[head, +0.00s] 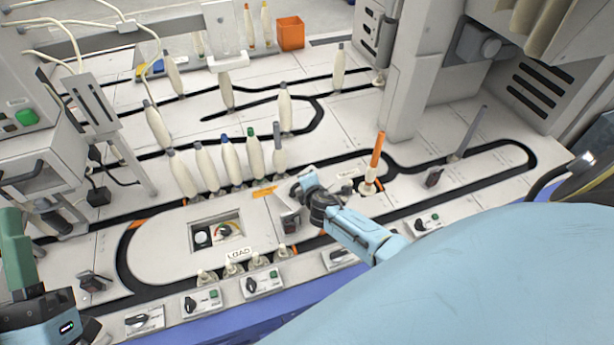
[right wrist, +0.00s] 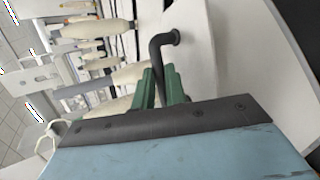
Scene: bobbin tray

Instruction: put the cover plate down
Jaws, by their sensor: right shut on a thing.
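In the right wrist view, my right gripper (right wrist: 161,82) has its green fingers shut on a bent black handle (right wrist: 158,48). The handle's upper end meets a large smooth white surface (right wrist: 222,70), which looks like the cover plate; its full outline is cut off.
The white line table has black tracks and several upright cream bobbins (head: 230,160). A recessed window (head: 216,233) sits near the LOAD label. A light blue jointed arm (head: 365,235) reaches over the middle. An orange-tipped spindle (head: 376,160) and an orange box (head: 290,33) stand farther back.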

